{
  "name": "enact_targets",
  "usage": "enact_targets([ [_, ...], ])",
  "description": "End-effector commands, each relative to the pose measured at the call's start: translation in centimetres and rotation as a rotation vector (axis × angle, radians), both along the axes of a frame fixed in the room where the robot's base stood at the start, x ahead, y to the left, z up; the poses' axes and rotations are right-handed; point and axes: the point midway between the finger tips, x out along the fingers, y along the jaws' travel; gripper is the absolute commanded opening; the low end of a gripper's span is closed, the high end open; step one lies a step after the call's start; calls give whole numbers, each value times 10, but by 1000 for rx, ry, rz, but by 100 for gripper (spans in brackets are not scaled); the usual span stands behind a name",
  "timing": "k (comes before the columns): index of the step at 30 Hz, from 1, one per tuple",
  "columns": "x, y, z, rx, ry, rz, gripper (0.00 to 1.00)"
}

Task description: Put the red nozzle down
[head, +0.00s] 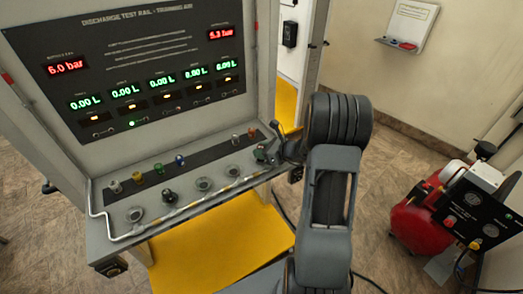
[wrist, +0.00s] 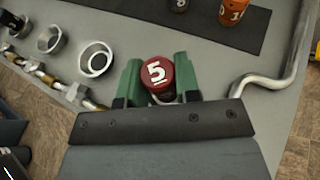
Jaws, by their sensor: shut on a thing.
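The red nozzle (wrist: 160,76), its round cap marked with a white 5, sits between the green fingers of my gripper (wrist: 159,82) in the wrist view. The fingers are shut on its sides. It lines up with the row of metal ring ports (wrist: 96,60); whatever lies directly under it is hidden, so I cannot tell whether it touches a port or the deck.
A bent metal pipe (wrist: 270,82) runs along the right edge. More nozzles, including a blue one (head: 179,160), stand on the strip. A red compressor (head: 420,226) stands right.

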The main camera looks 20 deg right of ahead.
Motion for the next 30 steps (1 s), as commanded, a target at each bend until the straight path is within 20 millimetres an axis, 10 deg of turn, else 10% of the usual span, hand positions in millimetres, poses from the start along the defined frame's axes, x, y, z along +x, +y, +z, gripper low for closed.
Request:
enact_targets([
  [13, 0, 0, -10, 0, 0, 0, 6],
  [14, 0, 0, -10, 0, 1, 0, 32],
  [21, 0, 0, -11, 0, 2, 1, 55],
  [30, -1, 0, -9, 0, 4, 0, 56],
])
